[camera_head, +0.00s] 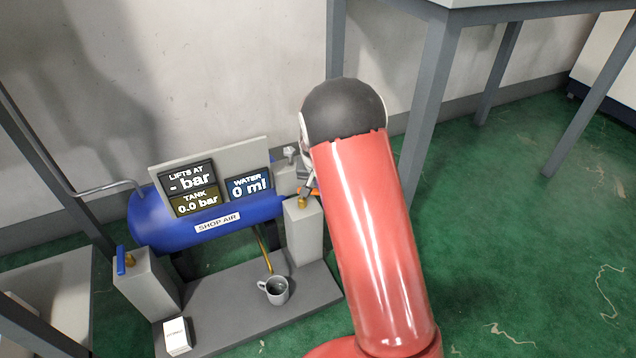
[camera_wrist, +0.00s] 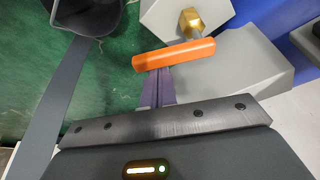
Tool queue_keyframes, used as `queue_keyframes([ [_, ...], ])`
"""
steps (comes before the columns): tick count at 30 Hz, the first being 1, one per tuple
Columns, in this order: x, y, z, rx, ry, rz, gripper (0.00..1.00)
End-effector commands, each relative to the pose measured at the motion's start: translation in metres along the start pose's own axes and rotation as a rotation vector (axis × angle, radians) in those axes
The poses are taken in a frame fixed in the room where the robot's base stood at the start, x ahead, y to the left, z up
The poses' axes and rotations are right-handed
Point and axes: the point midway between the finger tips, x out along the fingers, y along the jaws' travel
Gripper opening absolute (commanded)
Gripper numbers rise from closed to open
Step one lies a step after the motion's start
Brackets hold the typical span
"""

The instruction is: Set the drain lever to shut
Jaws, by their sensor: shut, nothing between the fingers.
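An orange lever (camera_wrist: 174,54) on a brass stem (camera_wrist: 191,21) tops a grey post in the wrist view. In the head view only a bit of the orange lever (camera_head: 315,193) shows, beside my arm. A blue lever (camera_head: 121,260) stands on the left grey post (camera_head: 146,279). No label I can read says which one is the drain lever. My gripper (camera_wrist: 160,76) is shut and empty, its purple fingertips right at the orange lever's near side; I cannot tell whether they touch. My red arm hides most of the gripper in the head view.
A blue SHOP AIR tank (camera_head: 160,225) carries displays reading "- bar", "0.0 bar" and "0 ml". A mug (camera_head: 274,290) stands on the grey base (camera_head: 235,318) below a thin brass tube (camera_head: 264,249). A small white box (camera_head: 177,336) is at front left. Table legs (camera_head: 425,100) stand at right.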

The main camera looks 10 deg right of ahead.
Motion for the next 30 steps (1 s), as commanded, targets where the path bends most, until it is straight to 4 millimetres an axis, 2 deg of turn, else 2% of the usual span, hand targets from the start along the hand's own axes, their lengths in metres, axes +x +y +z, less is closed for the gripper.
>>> queue_keyframes([
  [21, -0.014, -0.002, 0.032, 0.634, 0.001, 0.225, 0.00],
  [30, -0.016, -0.007, 0.042, 0.841, 0.000, 0.296, 0.00],
])
